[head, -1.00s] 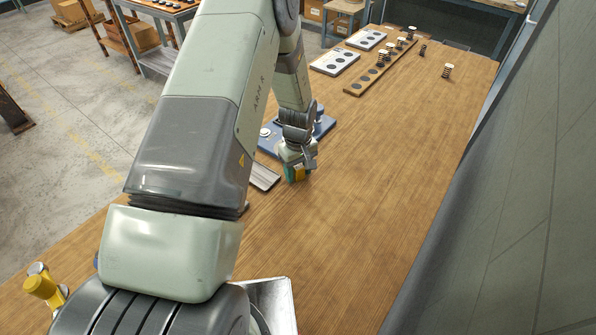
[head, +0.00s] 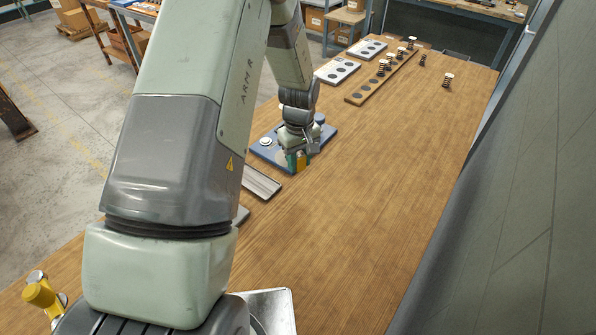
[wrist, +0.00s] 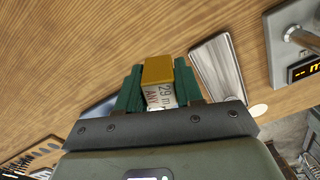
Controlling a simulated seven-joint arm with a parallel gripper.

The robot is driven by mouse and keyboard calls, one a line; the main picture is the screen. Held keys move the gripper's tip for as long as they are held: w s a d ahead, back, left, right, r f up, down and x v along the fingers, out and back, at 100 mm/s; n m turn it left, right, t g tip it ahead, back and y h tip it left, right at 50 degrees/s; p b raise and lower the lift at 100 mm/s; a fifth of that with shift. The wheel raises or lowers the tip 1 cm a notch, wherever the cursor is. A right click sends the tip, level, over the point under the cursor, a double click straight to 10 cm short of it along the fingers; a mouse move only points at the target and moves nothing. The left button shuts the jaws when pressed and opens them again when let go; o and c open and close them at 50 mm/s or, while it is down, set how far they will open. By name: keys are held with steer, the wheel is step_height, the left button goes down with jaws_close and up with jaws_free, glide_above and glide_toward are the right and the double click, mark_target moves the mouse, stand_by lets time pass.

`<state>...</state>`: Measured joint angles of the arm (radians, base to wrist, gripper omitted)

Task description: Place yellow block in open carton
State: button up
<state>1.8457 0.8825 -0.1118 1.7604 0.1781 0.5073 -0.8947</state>
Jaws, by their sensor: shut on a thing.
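My gripper (head: 297,160) is over the wooden table, beside the blue plate. In the wrist view its two green fingers (wrist: 158,92) are shut on the yellow block (wrist: 158,70). In the head view only a small patch of the yellow block (head: 301,161) shows between the fingers. I cannot make out an open carton on the table in either view.
The blue plate (head: 264,154) with a round knob is at the gripper. A metal tray (head: 262,183) lies nearer. White perforated plates (head: 337,71), a wooden rack (head: 359,98) and springs (head: 447,80) are farther back. The table's right half is largely clear.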

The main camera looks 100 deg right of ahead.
mark_target(299, 154)
steer(key=shift+r, duration=1.55)
step_height(299, 154, up, 4)
steer(key=shift+r, duration=0.25)
steer(key=shift+w+d+r, duration=0.1)
steer(key=shift+w+d, duration=0.15)
steer(key=shift+w, duration=0.45)
steer(key=w+n, duration=0.6)
steer(key=w, duration=2.4)
steer(key=w+a+n, duration=0.4)
steer(key=w+a, duration=0.6)
steer(key=w, duration=0.4)
steer(key=w+a+n, duration=0.4)
steer(key=w+a, duration=0.7)
steer(key=w, duration=0.3)
steer(key=w+a+n, duration=0.3)
steer(key=a+n, duration=0.1)
steer(key=a, duration=1.4)
steer(key=w+a+n, duration=0.3)
steer(key=w+a, duration=0.1)
steer(key=a, duration=1.3)
steer(key=s+a+n, duration=0.3)
steer(key=s+a, duration=0.4)
steer(key=a, duration=0.6)
steer(key=s+a+n, duration=0.3)
steer(key=s+a, duration=0.4)
steer(key=a, duration=0.6)
step_height(299, 154, down, 10)
steer(key=shift+w+d+f, duration=0.1)
steer(key=shift+f, duration=2.45)
